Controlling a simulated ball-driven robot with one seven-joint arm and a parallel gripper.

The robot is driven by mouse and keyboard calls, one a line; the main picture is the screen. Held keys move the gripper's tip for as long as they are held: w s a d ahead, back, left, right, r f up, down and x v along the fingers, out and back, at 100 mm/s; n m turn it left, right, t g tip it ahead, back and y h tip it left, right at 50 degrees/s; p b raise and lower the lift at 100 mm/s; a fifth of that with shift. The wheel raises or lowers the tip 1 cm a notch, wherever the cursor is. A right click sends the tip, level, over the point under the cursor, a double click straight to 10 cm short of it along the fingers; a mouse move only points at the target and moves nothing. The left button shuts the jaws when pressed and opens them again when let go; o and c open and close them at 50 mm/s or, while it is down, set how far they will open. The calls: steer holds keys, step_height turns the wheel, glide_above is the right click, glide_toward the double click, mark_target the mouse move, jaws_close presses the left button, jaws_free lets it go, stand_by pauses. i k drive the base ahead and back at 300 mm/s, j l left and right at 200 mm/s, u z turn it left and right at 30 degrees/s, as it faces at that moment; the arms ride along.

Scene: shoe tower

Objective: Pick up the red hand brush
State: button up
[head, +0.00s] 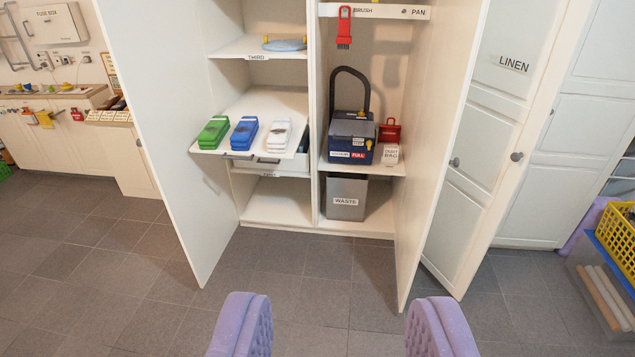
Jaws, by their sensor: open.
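The red hand brush (344,26) hangs upright at the top of the open cupboard's right compartment, in front of a white rail (390,11) labelled BRUSH and PAN. Its red handle is up and its dark bristles point down. My gripper (338,325) is at the bottom of the view, its two purple padded fingers wide apart with only floor between them. It is open, empty and well short of the cupboard. The brush is above it in the picture.
Cupboard doors (440,140) stand open on both sides. Below the brush are a dark blue vacuum (352,135), a red dustpan-like item (390,131) and a grey waste bin (347,198). Green, blue and white items lie on a left shelf (270,105). The floor ahead is clear.

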mark_target(344, 38)
steer(key=i+u, duration=0.15)
steer(key=i, duration=1.7)
steer(key=i+z, duration=0.15)
steer(key=i, duration=0.4)
steer(key=i+j+z, duration=0.15)
steer(key=i, duration=0.4)
steer(key=i+j+z, duration=0.1)
steer(key=i, duration=0.45)
steer(key=i+z, duration=0.25)
steer(key=i, duration=0.35)
steer(key=i+j+z, duration=0.2)
steer(key=i, duration=0.35)
